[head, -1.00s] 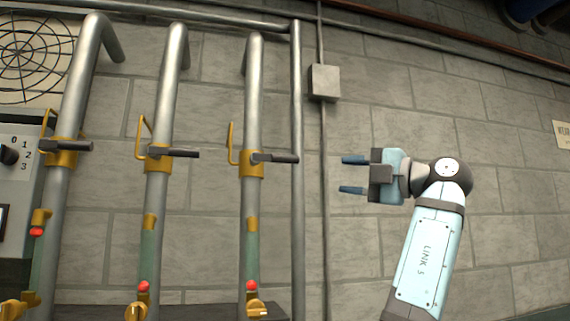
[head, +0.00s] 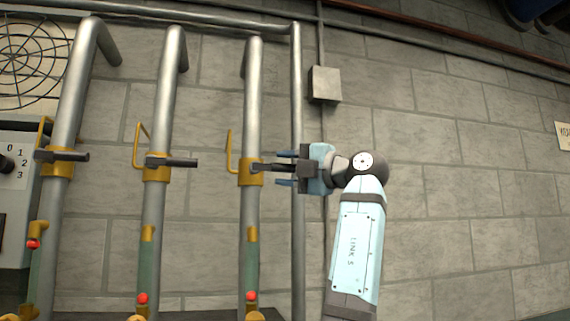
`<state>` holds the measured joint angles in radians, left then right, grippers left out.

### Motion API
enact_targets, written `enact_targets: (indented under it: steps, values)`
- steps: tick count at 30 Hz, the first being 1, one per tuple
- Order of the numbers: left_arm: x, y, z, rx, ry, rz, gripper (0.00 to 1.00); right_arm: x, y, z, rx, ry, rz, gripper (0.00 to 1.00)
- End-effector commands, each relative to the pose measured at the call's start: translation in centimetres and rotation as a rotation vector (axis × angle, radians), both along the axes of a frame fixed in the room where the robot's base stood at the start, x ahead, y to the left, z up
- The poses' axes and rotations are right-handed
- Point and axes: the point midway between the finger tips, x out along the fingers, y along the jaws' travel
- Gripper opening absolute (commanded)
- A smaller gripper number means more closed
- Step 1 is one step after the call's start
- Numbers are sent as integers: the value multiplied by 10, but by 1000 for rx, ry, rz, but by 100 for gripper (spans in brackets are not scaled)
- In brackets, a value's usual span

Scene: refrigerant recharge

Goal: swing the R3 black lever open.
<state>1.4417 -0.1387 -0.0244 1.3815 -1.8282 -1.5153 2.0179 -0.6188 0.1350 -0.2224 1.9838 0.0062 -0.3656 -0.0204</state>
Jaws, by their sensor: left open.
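Three upright grey pipes each carry a yellow valve body with a black lever pointing right, about level. No R3 label is readable; the rightmost black lever (head: 262,167) sits on the right pipe's valve body (head: 250,178). My left gripper (head: 285,168) is open, its blue fingers pointing left, one above and one below that lever. The lever's outer end is between the fingers; I cannot tell whether they touch it. The middle lever (head: 180,162) and left lever (head: 70,156) stand clear of the gripper. My right gripper is not in view.
A thin yellow bracket (head: 230,152) rises left of the right valve. A thin vertical pipe (head: 297,90) runs just behind the gripper. A grey box (head: 325,84) is on the wall above. A control panel with a dial (head: 6,165) is far left.

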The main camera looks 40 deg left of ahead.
Motion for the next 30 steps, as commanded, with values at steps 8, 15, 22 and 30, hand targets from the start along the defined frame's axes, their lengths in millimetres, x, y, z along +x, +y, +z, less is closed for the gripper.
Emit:
enact_targets:
  steps: [8, 15, 22, 30]
  values:
    - [0, 5, 0, 1, 1, 0, 45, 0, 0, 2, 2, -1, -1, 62]
    - [0, 5, 0, 0, 1, 0, 9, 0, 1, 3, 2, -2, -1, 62]
    - [0, 5, 0, 1, 1, 0, 0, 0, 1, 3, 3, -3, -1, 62]
    - [-1, 16, -5, 32, 36, 1, 0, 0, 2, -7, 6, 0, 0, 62]
